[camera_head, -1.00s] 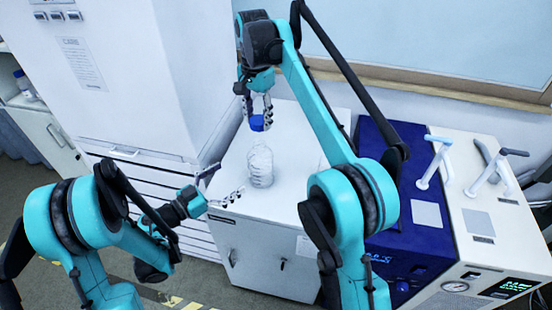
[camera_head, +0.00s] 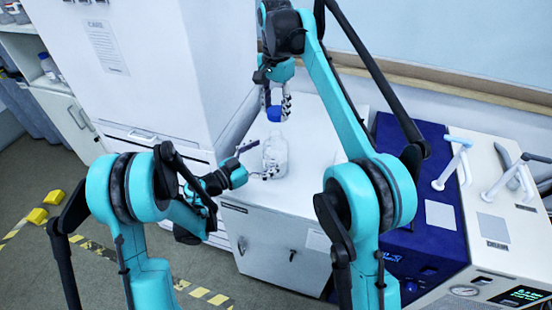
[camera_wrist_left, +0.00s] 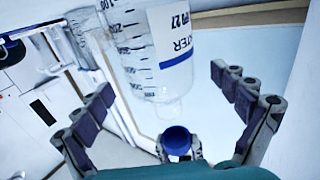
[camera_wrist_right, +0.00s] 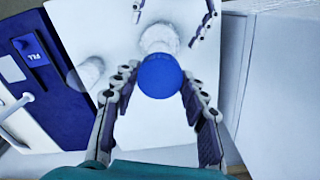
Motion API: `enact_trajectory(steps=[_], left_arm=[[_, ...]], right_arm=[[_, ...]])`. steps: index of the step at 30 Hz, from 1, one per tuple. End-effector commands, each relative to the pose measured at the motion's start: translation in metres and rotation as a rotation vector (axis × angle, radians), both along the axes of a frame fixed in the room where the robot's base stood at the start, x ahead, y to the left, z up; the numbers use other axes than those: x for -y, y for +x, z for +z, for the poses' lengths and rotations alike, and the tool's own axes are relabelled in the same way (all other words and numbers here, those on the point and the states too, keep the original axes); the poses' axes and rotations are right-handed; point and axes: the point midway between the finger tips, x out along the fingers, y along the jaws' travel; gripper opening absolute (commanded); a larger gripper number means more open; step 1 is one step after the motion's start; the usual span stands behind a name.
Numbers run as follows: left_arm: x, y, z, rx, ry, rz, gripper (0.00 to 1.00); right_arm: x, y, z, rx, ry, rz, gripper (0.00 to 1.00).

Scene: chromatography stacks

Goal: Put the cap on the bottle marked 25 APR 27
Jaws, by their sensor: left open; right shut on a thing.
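A clear bottle (camera_head: 276,158) stands upright on the white cabinet top. In the left wrist view the bottle (camera_wrist_left: 135,50) shows graduations and a partly readable label with "ATER" and a line ending in "27". My left gripper (camera_head: 268,174) is open at the bottle, with its fingers (camera_wrist_left: 170,105) at either side of it. My right gripper (camera_head: 276,106) is shut on a blue cap (camera_head: 274,115) and holds it above the bottle neck, apart from it. In the right wrist view the cap (camera_wrist_right: 160,76) hides part of the bottle (camera_wrist_right: 158,38).
A tall white cabinet (camera_head: 180,70) stands to the left. A blue and cream machine (camera_head: 500,215) with handles stands to the right. The wall (camera_head: 420,45) is behind.

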Motion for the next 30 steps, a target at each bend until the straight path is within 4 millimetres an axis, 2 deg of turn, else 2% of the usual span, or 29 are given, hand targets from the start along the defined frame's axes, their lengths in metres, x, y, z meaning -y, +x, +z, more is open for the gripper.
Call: enact_trajectory(steps=[6, 18, 27, 30], left_arm=[[0.019, 0.015, 0.0, 0.0, 0.0, -0.001, 0.97], [0.023, 0.019, 0.0, 0.0, 0.0, 0.001, 0.97], [0.023, 0.019, 0.0, 0.0, 0.0, 0.0, 0.2], [0.023, 0.019, 0.0, 0.0, 0.0, 0.001, 0.2]], right_arm=[[0.0, 0.0, 0.0, 0.0, 0.0, 0.0, 0.22], [0.0, 0.0, 0.0, 0.0, 0.0, 0.0, 0.22], [0.0, 0.0, 0.0, 0.0, 0.0, 0.0, 0.22], [0.0, 0.0, -0.003, 0.0, 0.0, 0.0, 0.22]])
